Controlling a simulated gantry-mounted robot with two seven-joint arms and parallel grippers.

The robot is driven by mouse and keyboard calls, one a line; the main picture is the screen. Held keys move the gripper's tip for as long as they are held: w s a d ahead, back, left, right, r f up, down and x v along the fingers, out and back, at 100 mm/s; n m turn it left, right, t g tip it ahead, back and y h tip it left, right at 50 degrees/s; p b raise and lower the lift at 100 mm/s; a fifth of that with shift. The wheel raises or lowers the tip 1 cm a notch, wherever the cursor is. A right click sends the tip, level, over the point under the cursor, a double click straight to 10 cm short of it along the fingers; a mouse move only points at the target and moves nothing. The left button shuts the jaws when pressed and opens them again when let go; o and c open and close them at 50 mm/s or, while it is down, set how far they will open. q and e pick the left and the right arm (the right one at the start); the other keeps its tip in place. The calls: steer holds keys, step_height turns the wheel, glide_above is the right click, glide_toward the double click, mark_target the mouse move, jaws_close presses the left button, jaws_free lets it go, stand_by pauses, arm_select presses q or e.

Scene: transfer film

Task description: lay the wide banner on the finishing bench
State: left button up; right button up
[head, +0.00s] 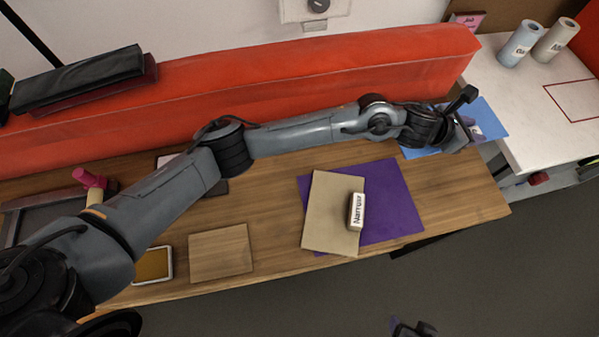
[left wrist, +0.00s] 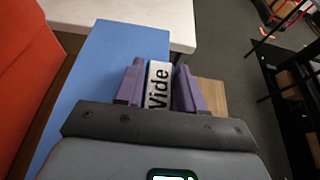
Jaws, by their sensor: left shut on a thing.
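A blue sheet (head: 490,114), likely the wide banner, is at the right end of the wooden table, beside the white bench. In the left wrist view the blue sheet (left wrist: 108,62) reaches across the white bench's near edge; whether it touches is unclear. My left gripper (head: 468,131) is over the sheet. In the left wrist view its purple fingers are shut on a white block marked "Wide" (left wrist: 158,82). The white bench (head: 515,93), perhaps the finishing bench, has a red outline on top. My right gripper (head: 408,328) shows only partly at the bottom edge.
A purple sheet (head: 400,200) lies on the wooden table (head: 455,190) under a tan board (head: 328,222) and a block marked "Narrow" (head: 356,211). Two rolls (head: 520,43) stand at the white bench's back. A red padded barrier (head: 300,80) runs behind the table.

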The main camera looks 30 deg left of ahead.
arm_select(q)
steer(key=shift+s+d+r, duration=0.15)
steer(key=shift+d+r, duration=0.25)
steer(key=shift+d, duration=0.05)
steer(key=shift+w+d+r, duration=0.2)
steer(key=shift+d+r, duration=0.15)
steer(key=shift+d, duration=0.25)
steer(key=shift+w+a+f+b, duration=0.15)
steer(key=shift+a+b, duration=0.1)
steer(key=shift+b, duration=0.05)
steer(key=a+f, duration=0.2)
steer(key=a, duration=0.1)
steer(key=a+f, duration=0.2)
steer(key=a, duration=0.2)
steer(key=a+f, duration=0.2)
steer(key=a, duration=0.2)
steer(key=shift+s+a+f+b, duration=0.1)
steer(key=shift+s+f+b, duration=0.1)
steer(key=shift+b, duration=0.15)
steer(key=shift+f+b, duration=0.35)
steer(key=shift+f, duration=1.7)
arm_select(e)
steer(key=shift+w+d+f, duration=0.1)
steer(key=shift+d+f, duration=0.05)
steer(key=shift+f, duration=0.45)
steer(key=shift+d+f, duration=0.15)
steer(key=shift+f, duration=0.45)
steer(key=shift+w, duration=0.1)
